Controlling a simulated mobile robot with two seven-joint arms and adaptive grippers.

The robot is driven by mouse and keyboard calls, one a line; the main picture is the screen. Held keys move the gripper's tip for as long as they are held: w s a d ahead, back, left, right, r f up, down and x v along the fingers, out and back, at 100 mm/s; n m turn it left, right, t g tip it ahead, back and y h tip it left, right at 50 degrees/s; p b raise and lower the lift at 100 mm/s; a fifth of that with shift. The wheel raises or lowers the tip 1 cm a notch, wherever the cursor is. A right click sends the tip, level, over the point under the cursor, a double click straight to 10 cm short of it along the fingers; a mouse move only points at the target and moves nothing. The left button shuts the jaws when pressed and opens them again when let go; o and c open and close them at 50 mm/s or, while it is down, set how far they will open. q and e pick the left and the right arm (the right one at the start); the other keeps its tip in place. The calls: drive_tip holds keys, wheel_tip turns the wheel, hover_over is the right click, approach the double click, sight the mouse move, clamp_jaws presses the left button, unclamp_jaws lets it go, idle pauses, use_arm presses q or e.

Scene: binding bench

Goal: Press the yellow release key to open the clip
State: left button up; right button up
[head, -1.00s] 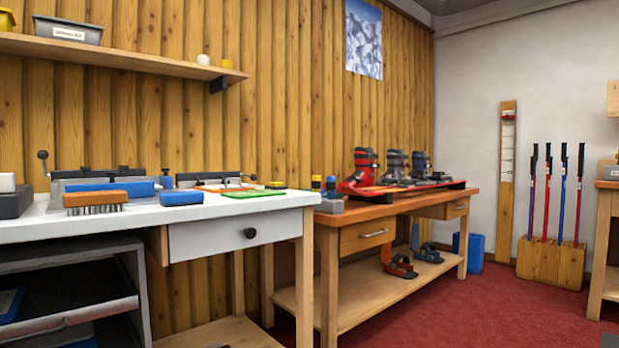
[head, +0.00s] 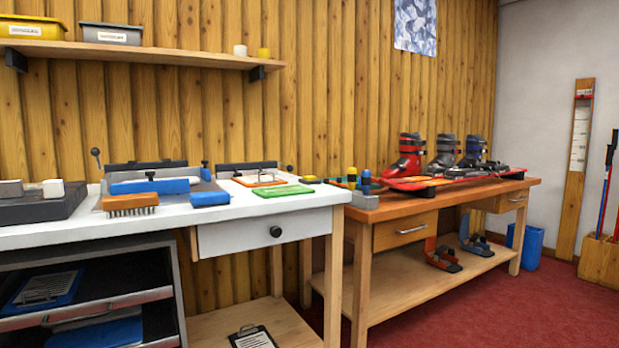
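Neither of my grippers is in the head view. No yellow release key can be made out for certain. On the white bench (head: 290,204), a fixture with a dark bar (head: 247,166) stands at the back, with an orange frame (head: 262,183) below it. A small dark and yellow item (head: 309,179) lies to its right, too small to identify. A second fixture with a dark bar (head: 146,165) stands to the left, behind a blue block (head: 150,186). I cannot tell whether either is the clip.
An orange-backed brush (head: 130,202) and a green pad (head: 285,191) lie near the white bench's front. A wooden bench (head: 460,200) with ski boots (head: 410,158) stands right. A clipboard (head: 253,338) lies on the low shelf. Red carpet (head: 500,310) is clear at right.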

drive_tip(key=shift+c, duration=0.6)
clamp_jaws()
idle(0.8)
